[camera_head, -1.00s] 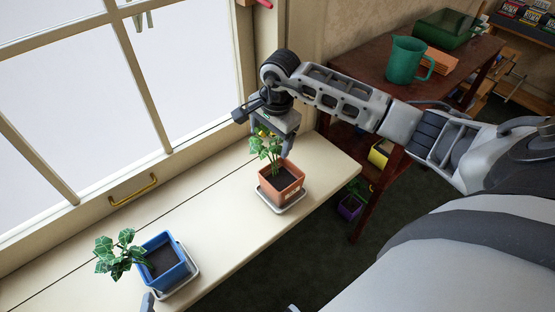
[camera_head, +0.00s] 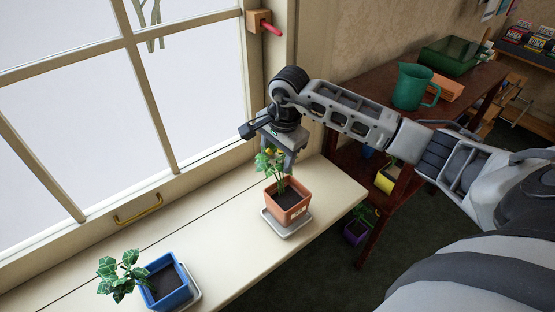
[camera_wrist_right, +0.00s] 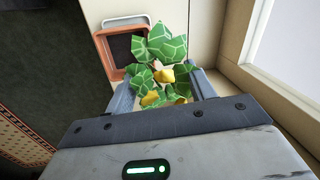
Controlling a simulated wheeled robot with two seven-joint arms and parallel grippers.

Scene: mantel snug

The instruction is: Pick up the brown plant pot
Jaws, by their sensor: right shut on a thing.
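The brown plant pot (camera_head: 288,204) is a square terracotta-coloured pot with dark soil and a leafy plant. It is upright at a pale saucer (camera_head: 272,225) on the window ledge; I cannot tell whether its base is slightly off it. My right gripper (camera_head: 282,160) is above the pot, shut on its plant. In the right wrist view, the fingers (camera_wrist_right: 163,88) lie on either side of green leaves and yellow fruit or flowers, which hide the grip point. The pot's rim (camera_wrist_right: 104,48) shows beyond them. My left gripper is out of view.
A blue pot (camera_head: 168,292) with a plant stands nearer on the ledge (camera_head: 225,262). The window with a yellow handle (camera_head: 137,208) borders it. A dark red table (camera_head: 372,72) holds a green jug (camera_head: 411,87). Yellow (camera_head: 387,180) and purple (camera_head: 355,233) pots are lower down.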

